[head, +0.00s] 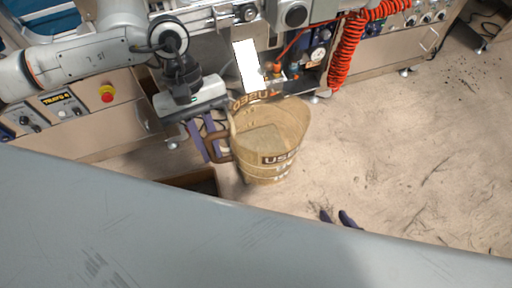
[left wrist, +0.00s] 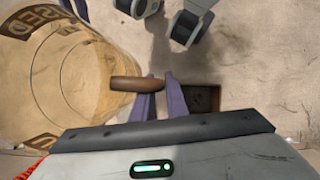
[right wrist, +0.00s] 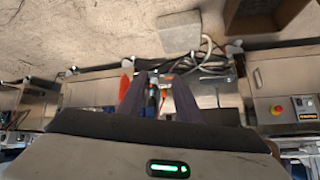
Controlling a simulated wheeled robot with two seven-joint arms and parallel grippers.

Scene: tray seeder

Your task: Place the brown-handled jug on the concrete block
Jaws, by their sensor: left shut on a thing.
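The brown-handled jug (head: 295,118) is a tan, see-through tub with dark "USED" lettering. My left gripper (head: 208,146) is shut on its brown handle, at the jug's left side. In the left wrist view, the handle (left wrist: 130,85) ends at the two purple fingers (left wrist: 160,85), and the jug (left wrist: 95,75) fills the left. The grey concrete block (right wrist: 180,36) lies on the floor in the right wrist view. In the head view, a grey square shows through the jug and looks like this block. My right gripper (head: 337,217) is open and empty; its fingers also show in the right wrist view (right wrist: 158,85).
A brown open box (head: 190,180) sits on the floor left of the jug; it also shows in the right wrist view (right wrist: 265,18). The machine (head: 110,130) with a red coiled hose (head: 347,50) stands behind. Floor at the right (head: 420,150) is clear.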

